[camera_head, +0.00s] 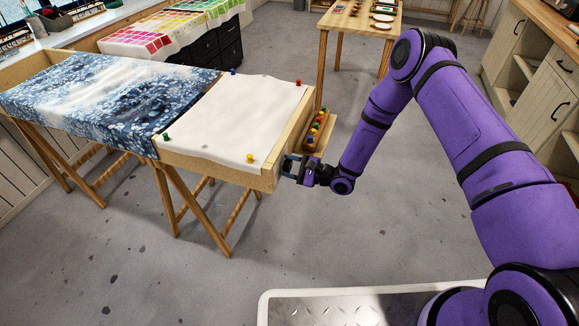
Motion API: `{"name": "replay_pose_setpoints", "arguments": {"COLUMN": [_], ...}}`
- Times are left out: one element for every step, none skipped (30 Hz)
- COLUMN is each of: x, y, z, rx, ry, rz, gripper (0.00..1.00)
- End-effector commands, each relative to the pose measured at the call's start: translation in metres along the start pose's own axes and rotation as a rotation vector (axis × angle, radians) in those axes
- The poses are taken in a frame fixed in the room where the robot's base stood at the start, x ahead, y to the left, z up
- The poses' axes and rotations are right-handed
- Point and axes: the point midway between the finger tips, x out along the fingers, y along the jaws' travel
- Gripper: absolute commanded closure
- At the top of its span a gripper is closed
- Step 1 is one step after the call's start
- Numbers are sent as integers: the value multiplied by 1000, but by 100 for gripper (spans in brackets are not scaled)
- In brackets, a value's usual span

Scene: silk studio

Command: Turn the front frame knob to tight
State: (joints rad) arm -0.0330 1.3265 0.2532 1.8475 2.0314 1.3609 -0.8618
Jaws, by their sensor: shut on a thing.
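A wooden stretching frame on trestle legs holds white silk (235,115), with blue patterned silk (90,95) over its left part. My gripper (288,168) is at the near right end of the frame (262,181), level with the side rail. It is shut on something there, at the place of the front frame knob. The knob itself is too small and covered by the fingers to make out, and its setting cannot be read. My purple arm reaches in from the right.
A wooden tray (325,134) with several coloured pins is just behind my gripper. Coloured pins stand at the silk's corners, such as the yellow one (250,158). A wooden table (345,22) is at the back. The grey floor (330,245) in front is clear.

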Motion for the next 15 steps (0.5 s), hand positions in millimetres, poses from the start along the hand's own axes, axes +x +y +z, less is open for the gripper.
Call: {"name": "replay_pose_setpoints", "arguments": {"x": [-1, -1, -1, -1, -1, -1, -1, -1, -1, -1, -1, -2, -1, -1, -2], "y": [0, 0, 0, 0, 0, -1, -1, -1, -1, -1, -1, -1, -1, -1, -1], "z": [-1, -1, -1, -1, -1, 0, -1, -1, -1, -1, -1, -1, -1, -1, -1], "rx": [11, 20, 35, 48, 63, 85, 105, 124, 155, 179, 203, 239, 267, 295, 333], "ry": [2, 2, 2, 2, 2, 1, 1, 2, 2, 2, 2, 2, 2, 1, 2], "rz": [-1, -1, -1, -1, -1, -1, -2, -2, -2, -2, -3, -3, -2, -2, -3], "gripper": [76, 76, 76, 76, 76, 76, 76, 76, 76, 76, 76, 76, 76, 76, 76]}}
